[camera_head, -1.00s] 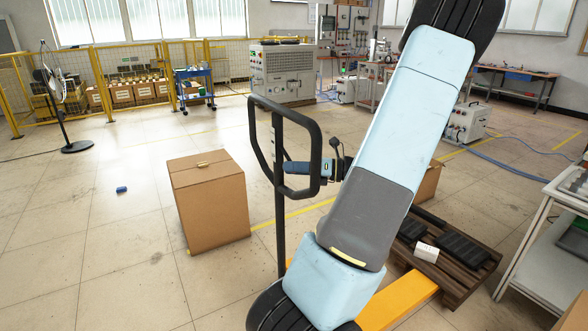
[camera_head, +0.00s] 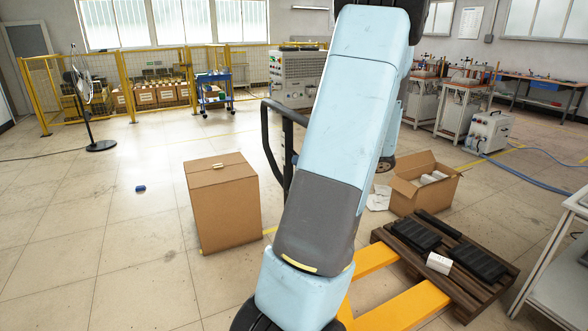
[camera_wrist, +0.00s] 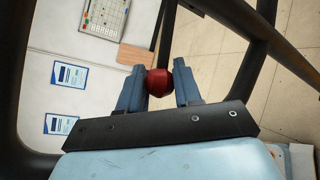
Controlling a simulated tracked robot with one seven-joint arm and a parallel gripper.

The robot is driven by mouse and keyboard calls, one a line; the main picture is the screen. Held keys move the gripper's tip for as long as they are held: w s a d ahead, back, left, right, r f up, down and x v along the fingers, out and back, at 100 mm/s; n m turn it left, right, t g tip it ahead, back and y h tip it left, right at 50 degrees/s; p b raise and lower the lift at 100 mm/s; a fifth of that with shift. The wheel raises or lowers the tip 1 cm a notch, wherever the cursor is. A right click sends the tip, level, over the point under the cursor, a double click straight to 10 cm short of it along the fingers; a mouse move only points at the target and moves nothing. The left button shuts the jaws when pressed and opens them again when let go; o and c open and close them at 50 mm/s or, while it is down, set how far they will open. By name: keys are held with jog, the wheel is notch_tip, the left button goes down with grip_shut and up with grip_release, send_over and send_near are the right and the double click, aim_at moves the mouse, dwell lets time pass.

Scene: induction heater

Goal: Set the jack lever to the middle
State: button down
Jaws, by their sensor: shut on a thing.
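In the wrist view, the jack lever's round dark red knob (camera_wrist: 159,83) sits between the two blue-grey fingers of my gripper (camera_wrist: 158,75). The fingers touch it from both sides and are shut on it. A dark rod extends from the knob toward the top of the picture. The black handle loop of the jack (camera_wrist: 252,75) surrounds the fingers in this view. In the head view, the handle loop (camera_head: 266,135) shows left of my arm, which hides its right part, the lever and my gripper. The jack's yellow forks (camera_head: 408,308) reach toward the pallet.
A closed cardboard box (camera_head: 222,210) stands left of the jack. An open box (camera_head: 424,188) stands behind the wooden pallet (camera_head: 462,290), which carries black parts and a small white box (camera_head: 439,263). A table (camera_head: 555,265) is at the right edge.

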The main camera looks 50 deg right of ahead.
jog(key=shift+w+a+r, duration=0.1)
jog(key=shift+r, duration=0.2)
jog(key=shift+r+m+g, duration=0.2)
jog(key=shift+m+g, duration=0.1)
jog(key=shift+g, duration=0.1)
jog(key=c, duration=0.8)
grip_release()
jog(key=shift+s, duration=0.2)
jog(key=shift+s+d+r, duration=0.1)
jog(key=shift+s+d, duration=0.25)
jog(key=shift+s, duration=0.05)
jog(key=v, duration=1.2)
jog(key=shift+s+d, duration=0.2)
jog(key=shift+s, duration=0.15)
jog(key=shift+s, duration=0.1)
